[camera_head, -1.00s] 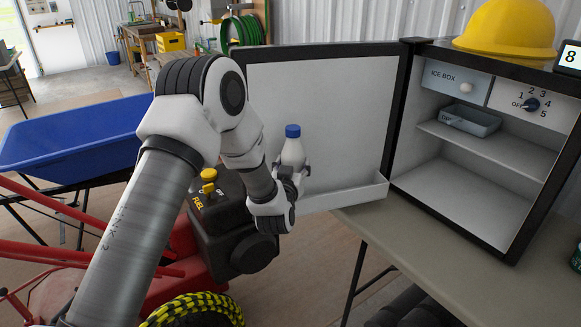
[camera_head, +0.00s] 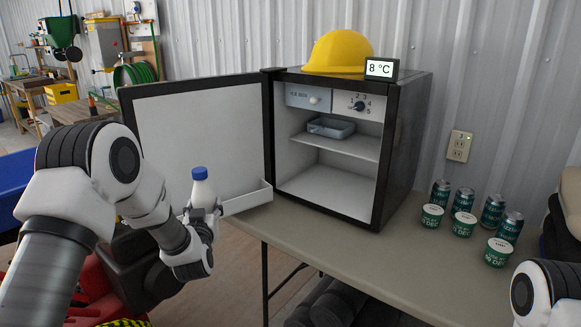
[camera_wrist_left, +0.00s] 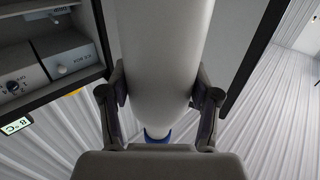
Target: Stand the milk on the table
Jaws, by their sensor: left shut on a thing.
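The milk is a white bottle (camera_head: 202,188) with a blue cap, held upright in front of the open fridge door. My left gripper (camera_head: 204,212) is shut on the bottle, left of the table and apart from it. In the left wrist view the white bottle (camera_wrist_left: 166,60) fills the space between both fingers (camera_wrist_left: 160,100), with its blue cap at the bottom of the picture. The table (camera_head: 330,262) has a grey-beige top. My right arm shows only in part at the lower right; its gripper is out of view.
The small fridge (camera_head: 400,150) stands open on the table, its door (camera_head: 200,135) swung left. A yellow hard hat (camera_head: 338,52) and a display sit on top. Several green cans (camera_head: 464,200) and tubs (camera_head: 432,215) stand at the right. The table's front middle is clear.

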